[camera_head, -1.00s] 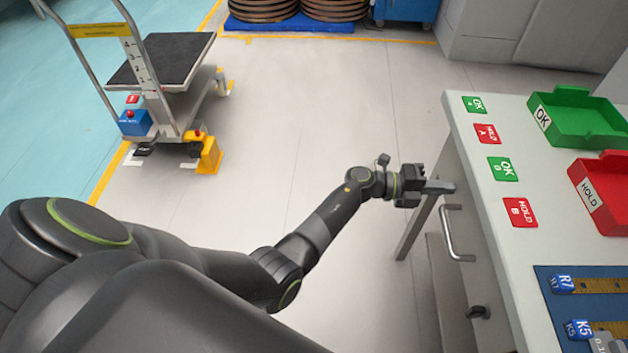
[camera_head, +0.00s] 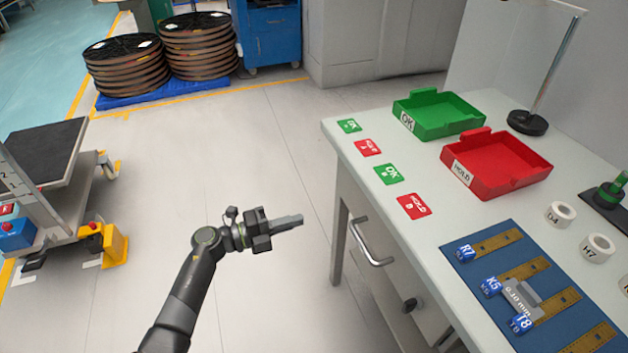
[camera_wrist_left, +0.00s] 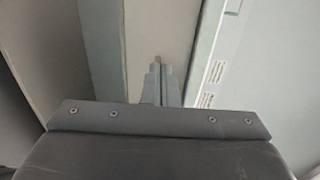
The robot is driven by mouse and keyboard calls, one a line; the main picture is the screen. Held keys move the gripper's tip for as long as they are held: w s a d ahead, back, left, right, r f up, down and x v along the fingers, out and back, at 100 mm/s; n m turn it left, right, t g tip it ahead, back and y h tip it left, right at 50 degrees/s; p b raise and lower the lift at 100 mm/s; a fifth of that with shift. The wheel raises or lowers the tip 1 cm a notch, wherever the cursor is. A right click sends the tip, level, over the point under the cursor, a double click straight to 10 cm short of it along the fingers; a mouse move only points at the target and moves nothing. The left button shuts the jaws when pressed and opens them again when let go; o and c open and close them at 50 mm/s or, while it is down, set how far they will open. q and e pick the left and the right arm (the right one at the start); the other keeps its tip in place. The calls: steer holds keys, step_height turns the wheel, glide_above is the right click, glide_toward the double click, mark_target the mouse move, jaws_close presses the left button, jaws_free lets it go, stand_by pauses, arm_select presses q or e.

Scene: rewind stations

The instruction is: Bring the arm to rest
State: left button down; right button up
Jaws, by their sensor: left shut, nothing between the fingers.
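My left gripper (camera_head: 288,222) is stretched out over the open floor, left of the white table (camera_head: 345,140). Its fingers are shut with nothing between them and point toward the table's side, apart from it. In the left wrist view the closed fingers (camera_wrist_left: 160,84) show beyond the dark gripper body, with pale surfaces behind. My left arm (camera_head: 190,290) comes up from the bottom of the head view. My right gripper does not show.
The table carries a green OK tray (camera_head: 450,128), a red HOLD tray (camera_head: 510,182), label cards, a blue mat (camera_head: 462,276) with strips, and white rolls (camera_head: 560,214). A drawer handle (camera_head: 372,243) juts from its side. A cart (camera_head: 50,150) stands left; reel stacks (camera_head: 125,75) stand behind. Floor between is clear.

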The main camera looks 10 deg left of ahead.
arm_select(q)
steer(key=shift+f, duration=0.1)
